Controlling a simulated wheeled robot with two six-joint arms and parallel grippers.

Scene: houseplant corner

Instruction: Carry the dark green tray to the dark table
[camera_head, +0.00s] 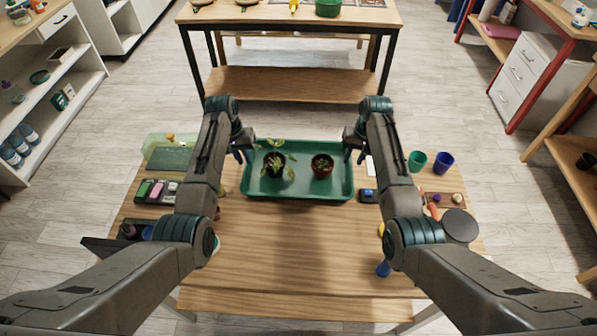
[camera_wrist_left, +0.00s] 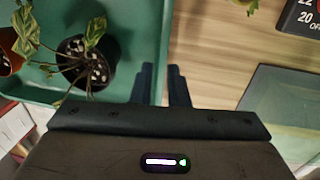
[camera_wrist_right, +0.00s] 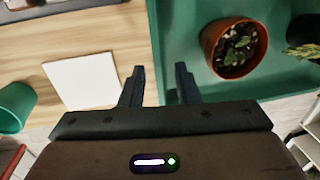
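The dark green tray (camera_head: 300,190) lies on the near wooden table and holds two small potted plants. A leafy plant in a dark pot (camera_head: 274,163) is on its left, a small plant in a brown-red pot (camera_head: 322,167) on its right. My left gripper (camera_head: 240,155) is at the tray's left rim, its fingers on either side of the rim with a narrow gap; it also shows in the left wrist view (camera_wrist_left: 162,80). My right gripper (camera_head: 354,152) is at the right rim, fingers apart around it. A table with dark legs (camera_head: 290,15) stands beyond, across the floor.
A green cup (camera_head: 417,160) and a blue cup (camera_head: 443,162) stand right of the tray. A white card (camera_wrist_right: 82,80) lies beside its right rim. Floor (camera_head: 300,118) is clear between the tables. Shelves (camera_head: 45,85) flank the left side, a red-framed bench (camera_head: 540,90) the right.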

